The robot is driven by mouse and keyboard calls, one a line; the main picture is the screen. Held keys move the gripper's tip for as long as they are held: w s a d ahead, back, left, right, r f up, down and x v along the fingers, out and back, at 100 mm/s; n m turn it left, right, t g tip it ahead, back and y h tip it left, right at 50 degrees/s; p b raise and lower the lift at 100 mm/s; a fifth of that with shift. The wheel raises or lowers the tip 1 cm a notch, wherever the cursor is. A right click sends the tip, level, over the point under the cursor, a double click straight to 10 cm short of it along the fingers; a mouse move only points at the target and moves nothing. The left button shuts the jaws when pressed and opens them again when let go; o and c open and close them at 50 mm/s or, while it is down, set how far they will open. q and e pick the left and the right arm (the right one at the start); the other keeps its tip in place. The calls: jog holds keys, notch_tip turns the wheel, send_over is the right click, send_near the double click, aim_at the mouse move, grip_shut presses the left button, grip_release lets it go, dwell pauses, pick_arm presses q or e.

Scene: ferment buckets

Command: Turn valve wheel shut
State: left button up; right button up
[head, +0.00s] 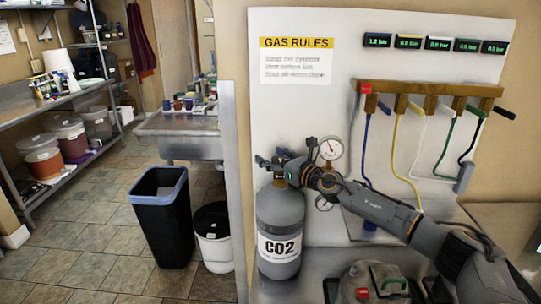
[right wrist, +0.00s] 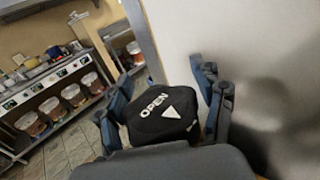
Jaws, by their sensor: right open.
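The grey CO2 cylinder (head: 281,215) stands upright on the bench in the head view, with a white CO2 label on its front. My right gripper (head: 275,163) is at the cylinder's top, with its arm reaching in from the right. In the right wrist view, the black valve wheel (right wrist: 160,112) shows the word OPEN and a white arrow. The wheel sits between the spread fingers of the open right gripper, one on each side. Whether they touch it I cannot tell. The gripper mostly hides the valve in the head view. My left gripper is not in view.
A pressure gauge (head: 330,149) is close beside the gripper. Coloured hoses hang from a wooden rack (head: 440,90) on the white panel. A dark bin (head: 160,225) and a white bucket (head: 214,250) stand on the floor at left.

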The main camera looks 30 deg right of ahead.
jog(key=c, duration=0.8)
jog(key=shift+f, duration=0.1)
jog(key=c, duration=0.4)
jog(key=shift+f, duration=0.1)
